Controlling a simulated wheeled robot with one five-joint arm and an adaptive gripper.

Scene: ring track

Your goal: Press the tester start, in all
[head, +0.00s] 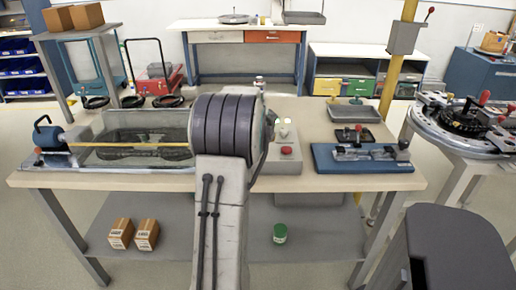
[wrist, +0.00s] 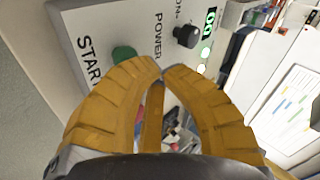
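In the wrist view, the tester's grey panel (wrist: 95,25) fills the upper left and appears tilted. Its green START button (wrist: 123,53) sits beside the printed word START. A black POWER knob (wrist: 186,36) is to its right. The yellow fingers of my gripper (wrist: 161,72) meet at the tips with nothing held between them. The tips appear to the right of and just below the green button, and the left finger borders its lower edge. I cannot tell how far the tips are from the panel. In the head view, my arm hides the gripper and the green button.
In the head view, a grey box with a red button (head: 287,150) stands on the bench (head: 390,183), right of my arm. A blue fixture (head: 365,158) lies farther right. A clear-covered machine (head: 130,140) is at left. A round station (head: 465,118) stands at far right.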

